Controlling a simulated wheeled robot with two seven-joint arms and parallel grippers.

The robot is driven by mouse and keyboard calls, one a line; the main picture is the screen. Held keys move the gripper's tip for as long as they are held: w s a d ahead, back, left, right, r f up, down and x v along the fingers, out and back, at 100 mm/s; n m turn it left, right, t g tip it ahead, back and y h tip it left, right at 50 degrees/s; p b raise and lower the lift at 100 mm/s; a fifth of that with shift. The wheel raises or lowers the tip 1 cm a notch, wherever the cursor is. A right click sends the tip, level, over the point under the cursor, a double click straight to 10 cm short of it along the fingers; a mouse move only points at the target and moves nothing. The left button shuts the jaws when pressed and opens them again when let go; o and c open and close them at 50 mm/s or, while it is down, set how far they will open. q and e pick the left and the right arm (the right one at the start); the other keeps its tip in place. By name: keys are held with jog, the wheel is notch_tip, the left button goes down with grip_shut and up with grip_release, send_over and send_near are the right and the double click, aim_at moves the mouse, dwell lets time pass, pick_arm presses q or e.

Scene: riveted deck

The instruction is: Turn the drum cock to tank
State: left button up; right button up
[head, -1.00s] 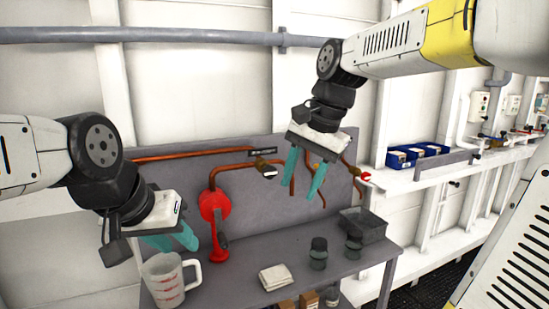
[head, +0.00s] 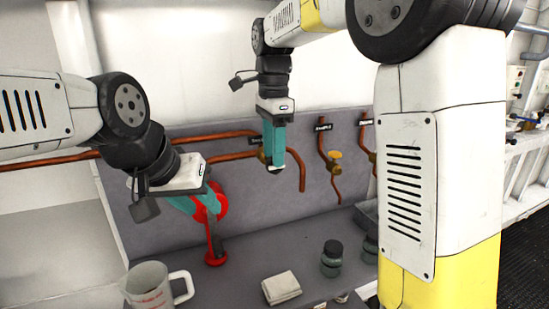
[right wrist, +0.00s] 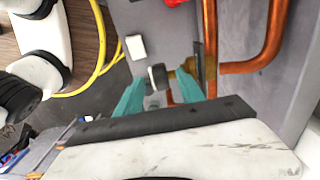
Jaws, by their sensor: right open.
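The brass cock (head: 262,156) on the copper pipe beside the red pump is mostly hidden behind my right gripper (head: 275,165) in the head view. My left gripper (head: 195,206) appears open and empty, in front of the red pump.
The red hand pump (head: 216,250) stands at the bench's back. A clear jug (head: 148,288), folded cloth (head: 281,288) and dark-capped jar (head: 332,260) are on the bench. Another brass cock, labelled sample (head: 334,155), is to the right on the grey panel (head: 310,185).

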jog(key=shift+f, duration=1.1)
jog(key=shift+c, duration=0.4)
grip_shut()
